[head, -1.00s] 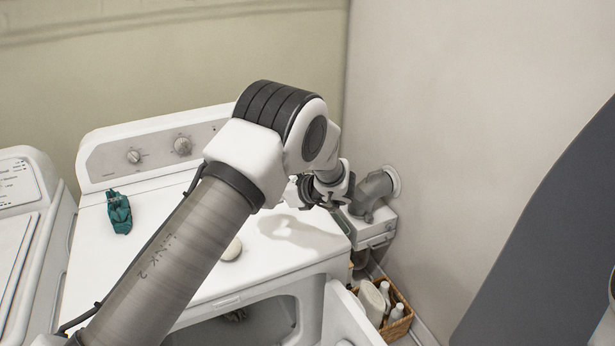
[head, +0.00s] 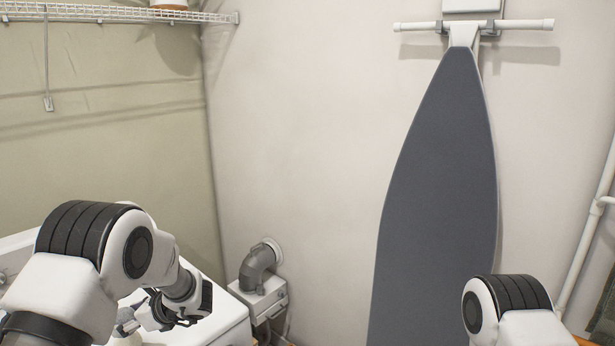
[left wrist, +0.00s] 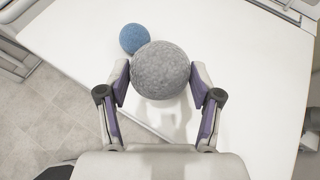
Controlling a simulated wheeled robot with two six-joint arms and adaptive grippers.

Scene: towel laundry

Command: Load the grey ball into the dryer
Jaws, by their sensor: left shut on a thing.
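The grey ball (left wrist: 161,70) is between the two fingers of my left gripper (left wrist: 160,84) in the left wrist view. The gripper is shut on it, above a white surface. In the head view my left gripper (head: 182,308) is low at the left, over the white top of the dryer (head: 232,318). The ball cannot be made out there. The dryer's opening and door are out of the head view. Part of my right arm shows at the lower right; its gripper is out of view.
A blue ball (left wrist: 134,38) lies on the white surface just beyond the grey ball. A grey vent elbow (head: 258,264) and a small white box (head: 266,298) are at the wall beside the dryer. A dark ironing board (head: 440,180) hangs on the wall.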

